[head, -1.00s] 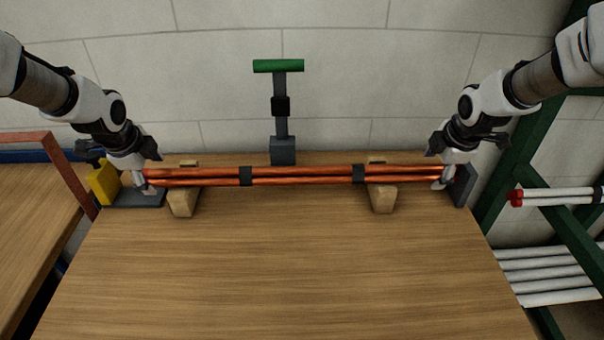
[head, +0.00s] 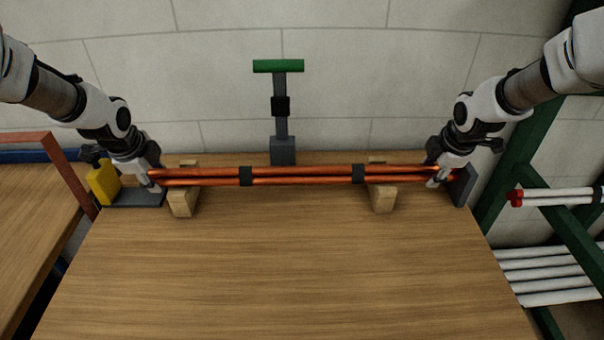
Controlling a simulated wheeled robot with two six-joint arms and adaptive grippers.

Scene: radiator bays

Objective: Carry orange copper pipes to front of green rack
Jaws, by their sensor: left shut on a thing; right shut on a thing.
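A bundle of long orange copper pipes (head: 305,176), bound with two black bands, lies level across two wooden blocks, the left block (head: 183,203) and the right block (head: 383,199), near the back of the wooden table. My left gripper (head: 152,180) is shut on the bundle near its left end. My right gripper (head: 438,177) is shut on it near its right end. I cannot tell whether the pipes are lifted off the blocks. A green rack (head: 519,178) stands at the right beyond the table and is only partly in view.
A grey stand with a green top bar (head: 278,66) rises behind the pipes. White pipes (head: 548,275) lie on the rack. The table front (head: 290,270) is clear.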

